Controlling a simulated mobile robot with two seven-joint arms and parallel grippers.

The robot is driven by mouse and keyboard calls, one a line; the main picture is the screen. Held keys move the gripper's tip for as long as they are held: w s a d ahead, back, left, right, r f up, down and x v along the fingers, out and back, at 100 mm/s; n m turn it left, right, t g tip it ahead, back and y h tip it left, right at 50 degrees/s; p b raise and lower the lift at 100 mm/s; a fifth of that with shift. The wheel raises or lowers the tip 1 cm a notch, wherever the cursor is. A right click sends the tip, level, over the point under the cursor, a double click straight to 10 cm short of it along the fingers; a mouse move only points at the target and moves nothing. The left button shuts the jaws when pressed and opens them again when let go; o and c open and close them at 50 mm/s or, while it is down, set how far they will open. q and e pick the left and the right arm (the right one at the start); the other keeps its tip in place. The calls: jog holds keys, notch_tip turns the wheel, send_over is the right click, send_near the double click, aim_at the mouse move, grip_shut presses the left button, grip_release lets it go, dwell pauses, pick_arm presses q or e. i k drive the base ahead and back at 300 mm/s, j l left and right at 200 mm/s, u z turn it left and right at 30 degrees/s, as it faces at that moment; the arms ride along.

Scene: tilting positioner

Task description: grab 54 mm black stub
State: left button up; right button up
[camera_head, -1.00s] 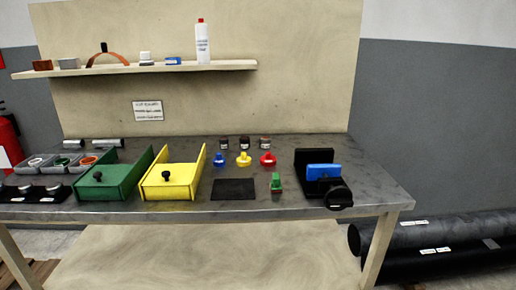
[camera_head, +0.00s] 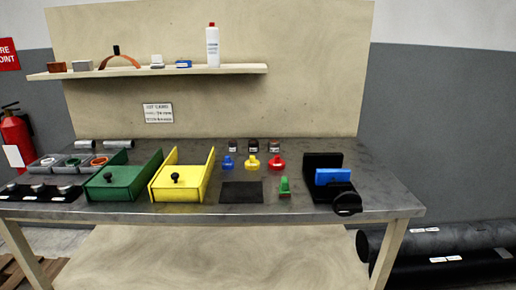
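Neither of my grippers is in view. I cannot tell for sure which item is the 54 mm black stub. Three small dark cylinders with pale labels stand in a row at the back of the bench: a left one (camera_head: 233,146), a middle one (camera_head: 253,146) and a right one (camera_head: 275,146). Their labels are too small to read. A black fixture (camera_head: 315,163) at the bench's right holds a blue block (camera_head: 332,177), with a round black part (camera_head: 347,204) at its front edge.
Blue (camera_head: 228,163), yellow (camera_head: 253,162) and red (camera_head: 277,163) knobbed pieces stand before the cylinders. A green piece (camera_head: 284,186) stands beside a dark mat (camera_head: 241,192). Black pipes (camera_head: 430,242) lie on the floor at right.

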aim_at(253, 144)
jog(key=i+j, duration=0.25)
jog(key=i, duration=0.15)
jog(key=i+j, duration=0.2)
jog(key=i, duration=0.25)
